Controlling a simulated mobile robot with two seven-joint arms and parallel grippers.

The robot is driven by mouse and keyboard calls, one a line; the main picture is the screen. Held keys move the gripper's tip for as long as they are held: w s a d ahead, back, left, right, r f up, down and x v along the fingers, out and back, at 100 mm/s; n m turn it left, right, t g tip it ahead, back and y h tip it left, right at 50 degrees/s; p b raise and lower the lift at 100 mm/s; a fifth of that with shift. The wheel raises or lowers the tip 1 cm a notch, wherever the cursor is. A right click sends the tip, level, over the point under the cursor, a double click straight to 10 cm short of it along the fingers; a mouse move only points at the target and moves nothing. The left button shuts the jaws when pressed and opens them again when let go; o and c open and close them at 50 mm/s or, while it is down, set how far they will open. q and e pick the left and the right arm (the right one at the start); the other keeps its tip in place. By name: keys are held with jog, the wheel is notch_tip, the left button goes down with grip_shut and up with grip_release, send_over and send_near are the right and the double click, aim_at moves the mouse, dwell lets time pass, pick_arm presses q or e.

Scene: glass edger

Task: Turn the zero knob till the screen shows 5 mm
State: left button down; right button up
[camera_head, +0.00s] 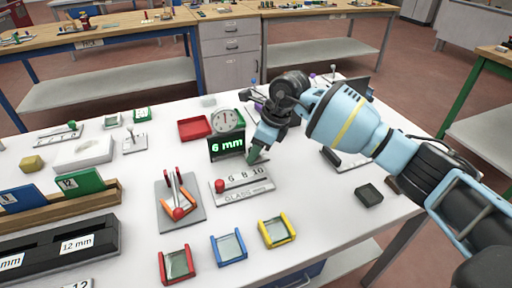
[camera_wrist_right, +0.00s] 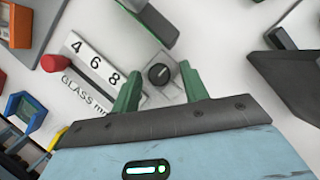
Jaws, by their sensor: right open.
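The screen (camera_head: 227,145) reads 6 mm in green, below a round dial gauge (camera_head: 228,120). A black round knob (camera_wrist_right: 160,73) with a pale pointer mark sits on a grey plate in the right wrist view; I take it for the zero knob. In the head view I cannot make it out behind my gripper. My right gripper (camera_head: 256,154) is low over the table just right of the screen. Its green fingers also show in the right wrist view (camera_wrist_right: 163,92), open, one on each side of the knob and apart from it. My left gripper is not in view.
A glass mm scale (camera_head: 240,190) with a red-knobbed slider lies in front of the screen. A red-handled clamp (camera_head: 180,200) and red, blue and yellow trays (camera_head: 228,248) stand nearer. A red tray (camera_head: 194,128) is left of the gauge. The table's front right is mostly clear.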

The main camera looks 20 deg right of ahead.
jog(key=shift+c, duration=0.4)
grip_shut()
jog(key=shift+f+n, duration=0.1)
jog(key=shift+n, duration=0.3)
jog(key=n+g+b, duration=0.1)
jog(key=n, duration=0.1)
jog(key=shift+w+n, duration=0.15)
jog(key=shift+n, duration=0.15)
jog(key=shift+n+g+y+b, duration=0.3)
jog(key=shift+n+g+b, duration=0.2)
jog(key=shift+n+b, duration=0.25)
jog(key=shift+n, duration=0.35)
jog(key=shift+d, duration=0.1)
